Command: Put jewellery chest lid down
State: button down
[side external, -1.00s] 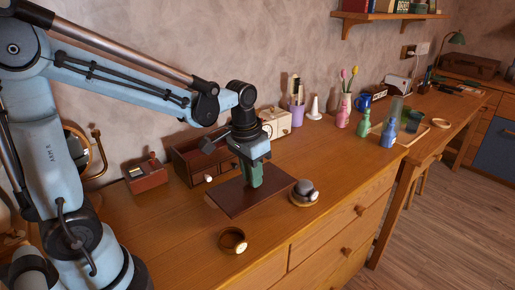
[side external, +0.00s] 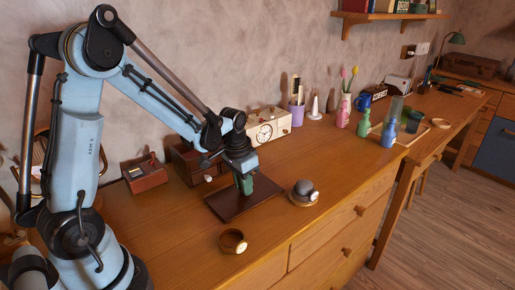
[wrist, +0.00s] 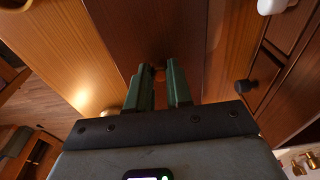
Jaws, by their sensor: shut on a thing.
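The jewellery chest (side external: 185,162) is a dark wooden box at the back of the desk, partly hidden by my arm. Its lid appears as a flat dark brown panel (side external: 230,208) in front of it, low over the desk top. I cannot tell whether the panel fully touches the desk. My gripper (side external: 244,190) points down over the panel's middle. In the wrist view the green fingers (wrist: 164,72) are closed around a small brown part, apparently a knob, at the panel (wrist: 160,30). The fingers hide most of it.
A watch on a round stand (side external: 303,194) is right of the panel. A small wooden box (side external: 145,174) stands left, a cream clock box (side external: 267,125) behind. The front desk top is mostly clear.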

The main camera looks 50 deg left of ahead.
aim_at(240, 196)
jog(key=shift+f, duration=0.1)
jog(key=c, duration=1)
grip_release()
notch_tip(240, 196, up, 12)
jog(key=s, duration=0.2)
jog(key=shift+s+d+r+t, duration=0.1)
jog(key=shift+s+d+t, duration=0.95)
jog(key=shift+d, duration=0.35)
jog(key=shift+s+d+r+t, duration=0.1)
jog(key=shift+s+d+t, duration=0.8)
jog(key=shift+s+d, duration=0.45)
jog(key=shift+s+d+t, duration=0.95)
jog(key=shift+s+d, duration=0.1)
jog(key=shift+d, duration=0.45)
